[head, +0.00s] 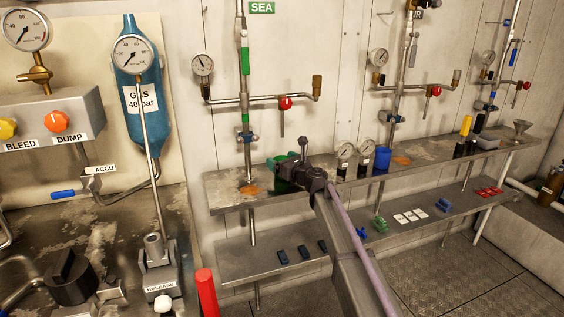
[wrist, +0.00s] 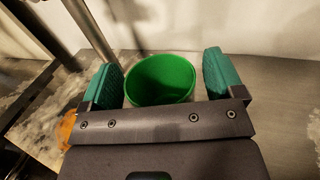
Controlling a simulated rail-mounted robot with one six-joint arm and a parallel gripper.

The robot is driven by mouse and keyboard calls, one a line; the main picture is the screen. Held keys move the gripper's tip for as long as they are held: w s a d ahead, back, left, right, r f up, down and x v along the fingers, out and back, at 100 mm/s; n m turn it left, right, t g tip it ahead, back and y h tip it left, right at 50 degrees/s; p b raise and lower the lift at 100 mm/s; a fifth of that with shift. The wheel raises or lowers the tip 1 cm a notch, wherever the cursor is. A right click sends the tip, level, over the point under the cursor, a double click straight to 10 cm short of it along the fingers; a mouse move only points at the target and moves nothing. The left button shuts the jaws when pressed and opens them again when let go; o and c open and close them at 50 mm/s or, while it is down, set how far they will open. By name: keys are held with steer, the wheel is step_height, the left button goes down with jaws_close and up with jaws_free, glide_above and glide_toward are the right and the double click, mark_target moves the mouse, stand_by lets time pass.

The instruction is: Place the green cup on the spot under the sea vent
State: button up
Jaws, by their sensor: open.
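The green cup (wrist: 160,80) is in the wrist view, open end up, between the two teal-padded fingers of my gripper (wrist: 165,74). The fingers are open on either side of it, and I cannot tell whether either pad touches it. In the head view my gripper (head: 292,168) is over the upper shelf below the SEA label (head: 262,7) and hides most of the cup. The SEA pipe (head: 244,60) has a side branch with a red knob (head: 285,103) and a brass end (head: 317,83).
The vertical SEA pipe stands left of my gripper. Small dark blocks (head: 303,253) lie on the lower shelf.

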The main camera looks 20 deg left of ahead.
steer(key=shift+r, duration=0.3)
steer(key=s+d+f+n+g+h, duration=0.3)
steer(key=s+d+f+n+h, duration=0.2)
steer(key=s+d, duration=0.8)
steer(key=s+d+f+n+g+h, duration=0.3)
steer(key=s+d+n, duration=0.8)
steer(key=d, duration=1)
steer(key=s+d+f+n+g+h, duration=0.3)
steer(key=s+d+f+n+h, duration=0.4)
steer(key=s+d, duration=0.7)
steer(key=d+f+n, duration=0.1)
steer(key=d+f, duration=0.1)
steer(key=d, duration=0.2)
steer(key=shift+s+f, duration=0.25)
steer(key=shift+s, duration=0.05)
